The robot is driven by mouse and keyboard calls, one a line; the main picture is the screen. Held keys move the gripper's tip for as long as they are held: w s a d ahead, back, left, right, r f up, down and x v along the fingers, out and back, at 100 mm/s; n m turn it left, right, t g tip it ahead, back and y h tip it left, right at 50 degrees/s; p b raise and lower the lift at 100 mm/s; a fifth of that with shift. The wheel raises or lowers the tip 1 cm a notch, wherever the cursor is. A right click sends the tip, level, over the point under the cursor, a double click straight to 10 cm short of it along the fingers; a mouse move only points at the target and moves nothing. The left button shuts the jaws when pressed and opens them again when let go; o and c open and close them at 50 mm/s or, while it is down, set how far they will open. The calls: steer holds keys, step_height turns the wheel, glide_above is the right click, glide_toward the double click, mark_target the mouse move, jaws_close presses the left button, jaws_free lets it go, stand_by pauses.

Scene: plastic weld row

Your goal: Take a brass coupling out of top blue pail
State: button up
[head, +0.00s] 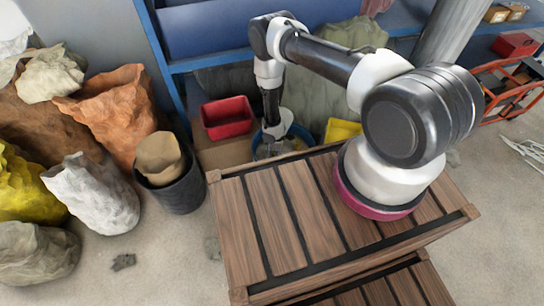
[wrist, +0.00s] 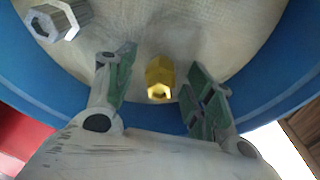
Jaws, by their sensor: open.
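The blue pail (head: 303,133) stands behind the slatted wooden crate in the head view. Its blue wall (wrist: 285,70) curves around a pale, cloth-like bottom in the wrist view. A brass coupling (wrist: 159,78), golden with a hexagonal end and a dark hole, lies inside. My gripper (wrist: 163,66) is open, pointing into the pail, with one green-padded finger on each side of the coupling and gaps on both sides. In the head view my gripper (head: 272,140) reaches down into the pail, and the coupling is hidden.
A grey hexagonal metal piece (wrist: 57,20) lies in the pail, left of the coupling. A red bin (head: 227,118) stands left of the pail and a yellow bin (head: 341,130) right. The wooden crate (head: 270,215) fills the foreground. A blue shelf (head: 215,60) is behind.

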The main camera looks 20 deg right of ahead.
jaws_close()
